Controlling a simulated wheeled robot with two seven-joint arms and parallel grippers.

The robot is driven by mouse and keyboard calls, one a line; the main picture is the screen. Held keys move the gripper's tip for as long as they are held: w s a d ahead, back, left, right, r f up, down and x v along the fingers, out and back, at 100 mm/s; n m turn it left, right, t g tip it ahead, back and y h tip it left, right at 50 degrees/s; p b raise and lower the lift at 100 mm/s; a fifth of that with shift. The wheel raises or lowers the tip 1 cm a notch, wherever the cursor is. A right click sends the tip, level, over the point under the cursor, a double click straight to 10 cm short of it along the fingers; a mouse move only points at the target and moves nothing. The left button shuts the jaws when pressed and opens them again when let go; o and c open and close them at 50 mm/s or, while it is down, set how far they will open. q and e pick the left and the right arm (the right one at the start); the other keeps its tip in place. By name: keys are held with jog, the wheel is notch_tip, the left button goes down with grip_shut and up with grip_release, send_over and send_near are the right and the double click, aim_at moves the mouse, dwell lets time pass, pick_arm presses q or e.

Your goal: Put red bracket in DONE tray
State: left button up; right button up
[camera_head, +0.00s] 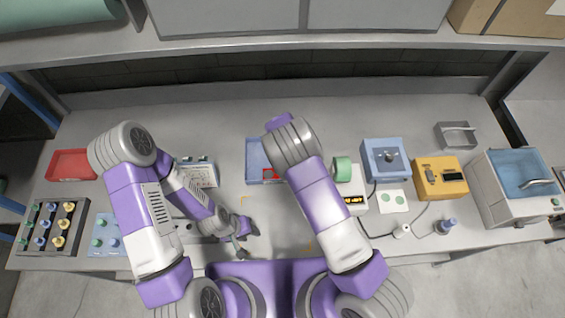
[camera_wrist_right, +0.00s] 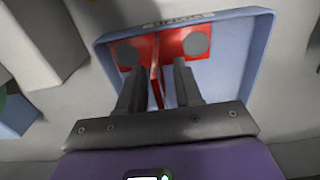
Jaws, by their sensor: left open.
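The blue DONE tray (camera_head: 253,152) stands mid-table, partly hidden by my right arm. It also fills the top of the right wrist view (camera_wrist_right: 245,45), its label on the far rim. The red bracket (camera_wrist_right: 172,45) lies in the tray, with two grey round spots on its plate and a thin upright flange. A bit of the bracket (camera_head: 268,175) shows in the head view. My right gripper (camera_wrist_right: 157,82) is open over the tray, with its fingers apart on either side of the flange. My left gripper (camera_head: 241,247) is open and empty near the table's front edge.
A red tray (camera_head: 71,164) and a rack of knobs (camera_head: 50,228) stand at the left. A blue device (camera_head: 387,158), a yellow box (camera_head: 440,176) and a blue-lidded bath (camera_head: 518,175) stand at the right. A shelf overhangs the back.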

jog(key=shift+r, duration=0.15)
notch_tip(320, 180, up, 12)
jog(key=shift+r, duration=0.1)
dwell(0.5)
dwell(0.5)
